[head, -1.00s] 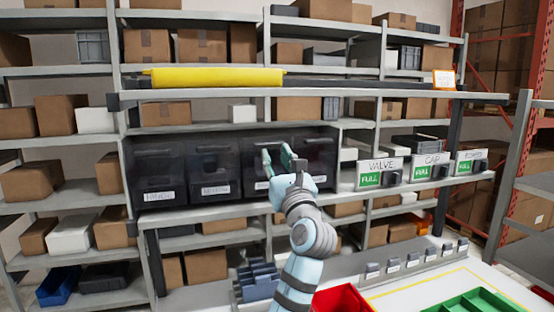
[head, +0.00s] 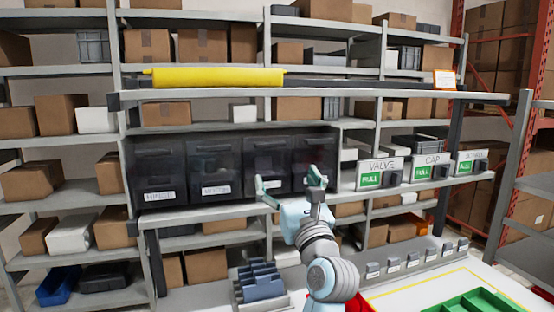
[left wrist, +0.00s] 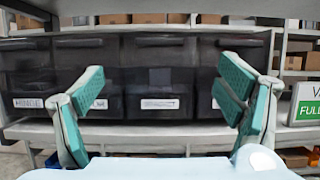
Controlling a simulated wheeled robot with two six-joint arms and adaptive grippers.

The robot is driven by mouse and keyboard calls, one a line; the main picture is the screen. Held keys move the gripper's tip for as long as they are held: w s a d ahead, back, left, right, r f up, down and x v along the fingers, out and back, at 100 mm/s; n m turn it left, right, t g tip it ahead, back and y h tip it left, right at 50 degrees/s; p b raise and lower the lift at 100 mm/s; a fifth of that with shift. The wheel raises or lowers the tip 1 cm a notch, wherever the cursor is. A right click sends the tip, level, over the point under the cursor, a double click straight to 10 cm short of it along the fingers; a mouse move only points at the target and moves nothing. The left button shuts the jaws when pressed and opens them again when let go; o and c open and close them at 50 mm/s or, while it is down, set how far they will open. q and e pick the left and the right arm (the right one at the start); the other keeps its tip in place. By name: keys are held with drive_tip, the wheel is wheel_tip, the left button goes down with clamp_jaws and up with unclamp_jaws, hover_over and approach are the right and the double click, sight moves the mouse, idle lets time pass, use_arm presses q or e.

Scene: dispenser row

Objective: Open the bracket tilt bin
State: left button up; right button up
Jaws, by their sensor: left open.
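A row of dark, see-through tilt bins stands on the shelf, and their fronts look shut. The leftmost bin (head: 158,165) has a label reading HINGE. The third bin (head: 266,160) and fourth bin (head: 314,152) are partly behind my left gripper, so I cannot tell which bin is the bracket one.
Valve (head: 378,174), cap (head: 428,168) and a third labelled dispenser (head: 470,163) stand right of the bins. A yellow roll (head: 215,78) lies on the shelf above. Below are a slotted blue-grey rack (head: 262,282) and a green tray (head: 475,304).

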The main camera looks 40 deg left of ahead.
use_arm(q)
drive_tip(key=v, duration=0.5)
drive_tip(key=shift+r, duration=0.1)
drive_tip(key=shift+a, duration=0.1)
